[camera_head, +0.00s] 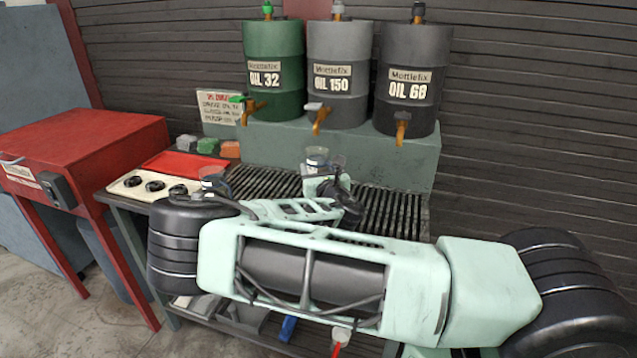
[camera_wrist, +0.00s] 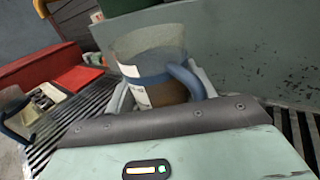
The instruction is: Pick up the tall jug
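A clear jug (camera_wrist: 150,62) with a blue band, a blue handle and brown liquid low inside stands upright between the fingers of my gripper (camera_wrist: 160,92) in the wrist view. The fingers are spread, one on each side of it; the handle points right. I see no clear grip on it. In the head view my gripper (camera_head: 328,186) is over the slatted rack, with a clear jug (camera_head: 316,155) just behind it. Another clear jug (camera_head: 212,176) stands at the rack's left end, also at the left edge of the wrist view (camera_wrist: 12,108). I cannot tell for sure which is taller.
The slatted rack (camera_head: 400,212) lies before a green ledge (camera_head: 410,160) bearing three oil drums with taps: green (camera_head: 273,45), grey (camera_head: 340,45) and black (camera_head: 412,55). A panel with black knobs (camera_head: 155,186) and a red tray (camera_head: 185,163) are at left. A red cabinet (camera_head: 90,140) stands beyond.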

